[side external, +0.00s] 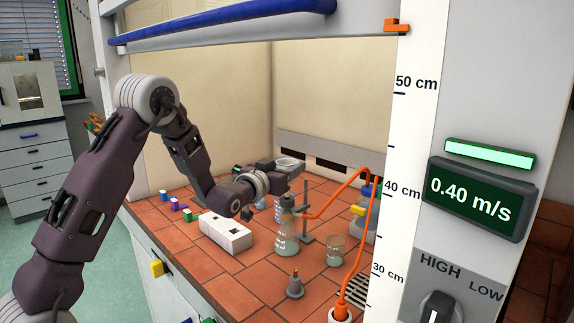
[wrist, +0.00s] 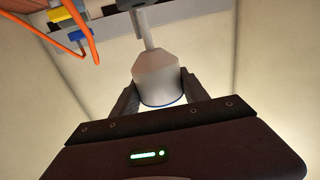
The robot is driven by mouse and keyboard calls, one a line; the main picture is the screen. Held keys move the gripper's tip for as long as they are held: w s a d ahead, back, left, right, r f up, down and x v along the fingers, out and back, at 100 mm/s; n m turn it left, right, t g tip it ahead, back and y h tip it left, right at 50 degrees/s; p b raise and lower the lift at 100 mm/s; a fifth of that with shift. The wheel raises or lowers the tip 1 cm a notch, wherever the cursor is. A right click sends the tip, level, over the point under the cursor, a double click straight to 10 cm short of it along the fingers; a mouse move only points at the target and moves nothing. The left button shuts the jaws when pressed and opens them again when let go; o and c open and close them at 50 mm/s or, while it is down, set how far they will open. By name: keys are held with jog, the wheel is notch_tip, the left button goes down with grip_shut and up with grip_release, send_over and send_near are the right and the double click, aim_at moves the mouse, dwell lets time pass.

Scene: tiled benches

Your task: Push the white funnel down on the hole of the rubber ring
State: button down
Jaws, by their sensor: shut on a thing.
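My gripper (side external: 280,169) is shut on the white funnel (wrist: 157,70), with one dark finger on each side of its wide body in the wrist view. The funnel's narrow stem points away from the fingers. In the side external view the funnel's pale round rim (side external: 289,162) shows at the gripper's end. Below it stands a clear flask (side external: 286,243) with pale liquid. A grey piece (side external: 287,201) at the flask's top looks like the rubber ring; its hole is not visible. The funnel is above the flask top; I cannot tell whether its stem touches the ring.
A stand (side external: 307,240) is close beside the flask, with a beaker (side external: 336,250) to the right. A small grey cone-shaped item (side external: 295,286) stands in front. A white box (side external: 226,232) lies to the left. An orange cable (side external: 362,235) runs at the right.

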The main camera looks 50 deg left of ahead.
jog(key=shift+f, duration=0.2)
jog(key=shift+f, duration=0.3)
jog(key=shift+f, duration=0.3)
jog(key=shift+f, duration=0.35)
jog(key=shift+f, duration=1.15)
dwell(0.5)
jog(key=c, duration=0.5)
grip_release()
jog(key=v, duration=0.7)
